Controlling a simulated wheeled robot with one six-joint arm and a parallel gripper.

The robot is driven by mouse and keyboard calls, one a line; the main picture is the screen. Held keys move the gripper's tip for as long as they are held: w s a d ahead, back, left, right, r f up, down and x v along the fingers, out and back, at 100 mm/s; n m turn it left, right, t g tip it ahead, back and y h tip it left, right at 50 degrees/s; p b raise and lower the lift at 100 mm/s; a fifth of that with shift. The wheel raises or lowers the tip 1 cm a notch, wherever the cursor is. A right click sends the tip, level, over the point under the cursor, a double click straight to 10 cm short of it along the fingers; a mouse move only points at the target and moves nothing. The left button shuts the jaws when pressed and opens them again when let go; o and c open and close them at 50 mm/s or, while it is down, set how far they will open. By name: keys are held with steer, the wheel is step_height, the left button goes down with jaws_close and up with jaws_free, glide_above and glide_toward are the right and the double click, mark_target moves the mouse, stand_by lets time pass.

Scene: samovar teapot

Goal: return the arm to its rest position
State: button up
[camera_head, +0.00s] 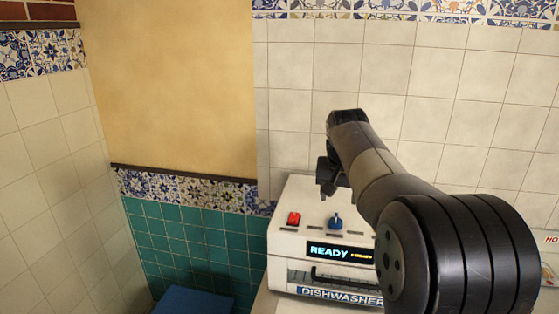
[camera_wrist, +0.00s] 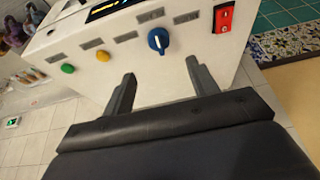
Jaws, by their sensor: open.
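My gripper (camera_head: 327,178) hangs above the top of the white dishwasher (camera_head: 300,190) in the head view, pointing down near its blue knob (camera_head: 335,221). In the wrist view my gripper (camera_wrist: 161,70) has two dark fingers spread apart with nothing between them. The blue knob (camera_wrist: 158,40) shows beyond the gap between the fingertips, apart from them as far as I can tell. My arm reaches in from the right side of the head view and hides part of the dishwasher's right side.
The dishwasher has a red switch (camera_head: 293,218) and a lit display (camera_head: 340,253) reading READY. The wrist view also shows a green button (camera_wrist: 67,68) and a yellow button (camera_wrist: 103,56). A tiled wall (camera_head: 300,100) stands behind. A blue object (camera_head: 190,301) is low at left.

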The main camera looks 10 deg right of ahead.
mark_target(336, 217)
steer(key=p+x, duration=0.1)
steer(key=x, duration=0.8)
steer(key=shift+w+f, duration=0.15)
steer(key=shift+f, duration=0.15)
steer(key=shift+n, duration=0.3)
